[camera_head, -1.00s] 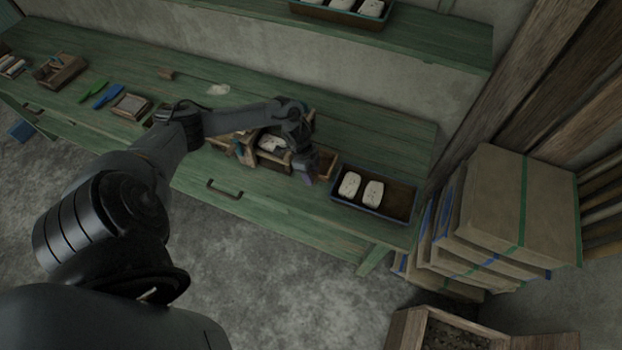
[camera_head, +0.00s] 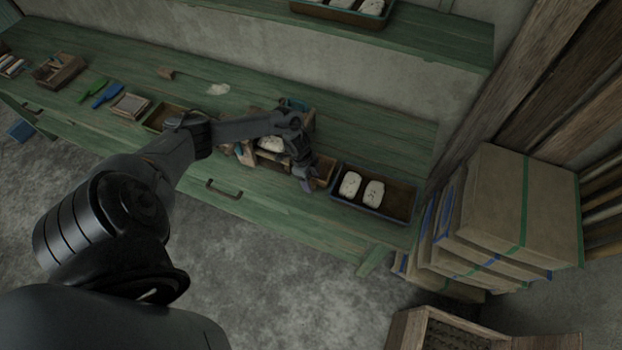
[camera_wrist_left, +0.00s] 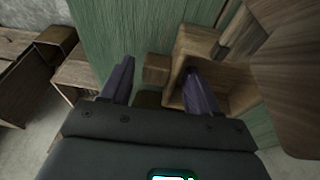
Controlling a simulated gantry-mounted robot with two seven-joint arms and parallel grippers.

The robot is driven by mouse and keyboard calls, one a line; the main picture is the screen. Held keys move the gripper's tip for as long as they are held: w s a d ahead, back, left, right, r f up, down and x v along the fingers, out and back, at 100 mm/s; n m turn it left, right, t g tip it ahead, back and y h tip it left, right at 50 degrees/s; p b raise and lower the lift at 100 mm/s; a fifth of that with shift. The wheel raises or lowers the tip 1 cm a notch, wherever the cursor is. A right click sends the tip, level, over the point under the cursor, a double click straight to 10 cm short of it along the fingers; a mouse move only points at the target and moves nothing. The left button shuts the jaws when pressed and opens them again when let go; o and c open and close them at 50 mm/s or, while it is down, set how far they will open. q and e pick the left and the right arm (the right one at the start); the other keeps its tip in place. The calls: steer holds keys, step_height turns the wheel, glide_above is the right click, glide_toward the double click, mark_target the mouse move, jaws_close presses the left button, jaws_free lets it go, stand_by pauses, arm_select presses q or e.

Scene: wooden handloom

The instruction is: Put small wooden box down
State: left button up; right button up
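The small wooden box (camera_head: 323,170) is on the green bench, just left of the dark tray and partly hidden by my left gripper. My left gripper (camera_head: 305,182) points down at its front left side. In the left wrist view the fingers of the left gripper (camera_wrist_left: 158,88) are wide apart. The right-hand finger reaches into the open wooden box (camera_wrist_left: 240,88), and the other finger is outside it. The fingers do not appear closed on the box wall. My right gripper is not in view.
A dark tray (camera_head: 399,201) with two pale pieces stands at the bench's right end. A wooden holder with a pale piece (camera_head: 271,144) is left of the gripper. Stacked cartons (camera_head: 520,205) stand right of the bench (camera_head: 390,135). Bare bench top lies behind the tray.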

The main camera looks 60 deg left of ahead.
arm_select(q)
steer(key=shift+o, duration=0.3)
steer(key=shift+r, duration=0.1)
steer(key=shift+r, duration=0.2)
steer(key=p+v, duration=0.2)
steer(key=v, duration=0.9)
steer(key=w+d+f+m+t, duration=0.1)
steer(key=d+f+t, duration=0.1)
steer(key=d, duration=1.1)
steer(key=w+d+f+t, duration=0.1)
steer(key=d+t, duration=0.1)
steer(key=d, duration=1)
steer(key=s+d+r+n+y, duration=0.1)
steer(key=s+d+r+n, duration=0.2)
steer(key=d+r, duration=0.2)
steer(key=s+r+n+g, duration=0.1)
steer(key=s+r+n, duration=0.2)
steer(key=s, duration=0.2)
steer(key=s+a+r+n+g+y, duration=0.1)
steer(key=s+r+n, duration=0.2)
steer(key=s, duration=0.3)
steer(key=shift+a+r+y, duration=0.15)
steer(key=shift+y, duration=0.15)
